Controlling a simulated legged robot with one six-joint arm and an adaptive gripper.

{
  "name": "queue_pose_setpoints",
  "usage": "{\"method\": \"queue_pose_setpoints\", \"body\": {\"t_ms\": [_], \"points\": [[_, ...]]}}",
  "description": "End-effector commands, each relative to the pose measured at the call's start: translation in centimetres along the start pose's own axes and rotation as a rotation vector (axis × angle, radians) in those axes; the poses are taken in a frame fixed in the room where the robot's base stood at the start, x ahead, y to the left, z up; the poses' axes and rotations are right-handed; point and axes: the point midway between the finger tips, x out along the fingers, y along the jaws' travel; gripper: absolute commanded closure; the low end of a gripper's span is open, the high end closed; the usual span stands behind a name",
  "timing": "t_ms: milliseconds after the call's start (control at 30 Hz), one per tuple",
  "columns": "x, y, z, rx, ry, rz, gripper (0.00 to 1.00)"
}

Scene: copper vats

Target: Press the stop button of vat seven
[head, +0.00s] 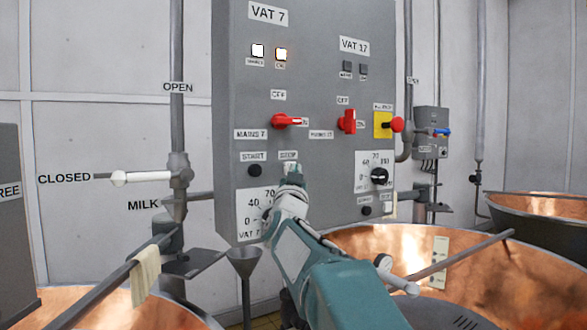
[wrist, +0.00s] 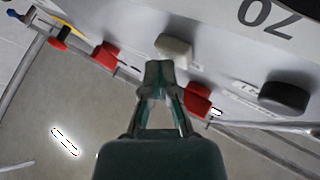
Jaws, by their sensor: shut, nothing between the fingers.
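The grey control panel (head: 322,110) carries a VAT 7 label (head: 268,13) at the upper left. Under the STOP label (head: 288,155) sits a pale stop button (head: 289,165), largely hidden by my gripper in the head view. A cream button (wrist: 173,46) shows just beyond my fingertips in the wrist view. My gripper (head: 292,176) is shut and empty, its tips (wrist: 159,68) together and overlapping the button's near edge. I cannot tell whether they touch it. The black start button (head: 254,170) is left of it in the head view.
Red MAINS 7 (head: 287,121) and MAINS 17 (head: 348,121) switches sit above, with a red emergency button (head: 396,124) at the right. A black knob (head: 379,176) belongs to the right dial. A copper vat (head: 400,250) stands below; pipes and a funnel (head: 244,262) are at left.

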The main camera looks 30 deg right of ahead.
Motion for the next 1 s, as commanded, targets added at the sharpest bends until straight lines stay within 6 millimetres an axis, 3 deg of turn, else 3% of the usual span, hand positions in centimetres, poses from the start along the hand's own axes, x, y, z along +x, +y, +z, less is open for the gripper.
{"method": "queue_pose_setpoints", "body": {"t_ms": [567, 1000], "points": [[-1.3, 0.7, -1.3, 0.014, 0.007, -0.003, 1.0], [-3.9, 2.8, -3.3, 0.01, 0.007, 0.0, 1.0]]}}
